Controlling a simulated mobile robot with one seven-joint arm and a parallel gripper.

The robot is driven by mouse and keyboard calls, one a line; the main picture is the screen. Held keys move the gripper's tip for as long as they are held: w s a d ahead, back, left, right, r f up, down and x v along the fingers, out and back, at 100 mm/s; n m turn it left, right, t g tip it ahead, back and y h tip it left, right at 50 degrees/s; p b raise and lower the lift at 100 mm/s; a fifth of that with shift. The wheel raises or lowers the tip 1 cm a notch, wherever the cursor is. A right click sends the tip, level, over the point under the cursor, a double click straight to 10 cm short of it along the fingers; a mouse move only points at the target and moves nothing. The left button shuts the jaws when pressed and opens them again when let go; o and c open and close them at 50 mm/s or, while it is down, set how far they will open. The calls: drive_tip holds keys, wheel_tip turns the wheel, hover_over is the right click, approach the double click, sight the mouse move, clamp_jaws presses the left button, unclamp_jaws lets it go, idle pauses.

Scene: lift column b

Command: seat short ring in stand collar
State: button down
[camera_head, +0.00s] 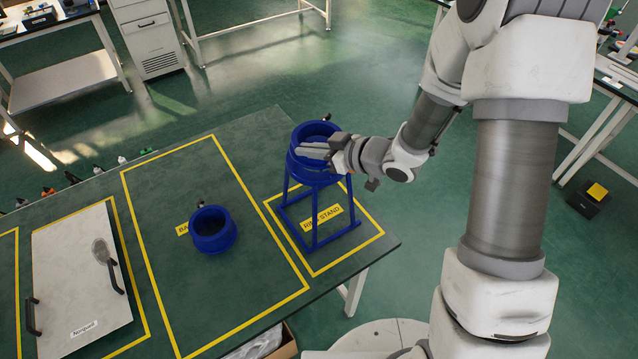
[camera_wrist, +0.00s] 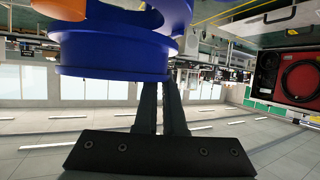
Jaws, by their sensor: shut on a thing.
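My gripper (camera_head: 322,149) is shut on a blue ring (camera_head: 309,132) at its near right side. The ring is at the top of the blue stand (camera_head: 315,212), over its collar; whether it rests in the collar or is a little above it I cannot tell, as my gripper covers part of the join. In the wrist view, a blue flanged ring (camera_wrist: 110,58) fills the upper left, by my gripper's fingers (camera_wrist: 160,95). The stand is upright inside a yellow-marked square with a "RING STAND" label.
Another blue ring-shaped part (camera_head: 212,238) sits in the middle yellow-marked area of the green table (camera_head: 262,130). A pale board (camera_head: 75,265) with dark handles is at the left. An orange object (camera_wrist: 60,8) shows at the wrist view's top left. The table's right edge is close to the stand.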

drive_tip(key=shift+f+b, duration=1.1)
drive_tip(key=shift+f, duration=0.3)
idle(0.7)
drive_tip(key=c, duration=0.9)
unclamp_jaws()
drive_tip(key=shift+d, duration=0.1)
drive_tip(key=p+v, duration=0.1)
drive_tip(key=v, duration=1.6)
drive_tip(key=shift+s+d, duration=0.1)
drive_tip(key=shift+s, duration=0.05)
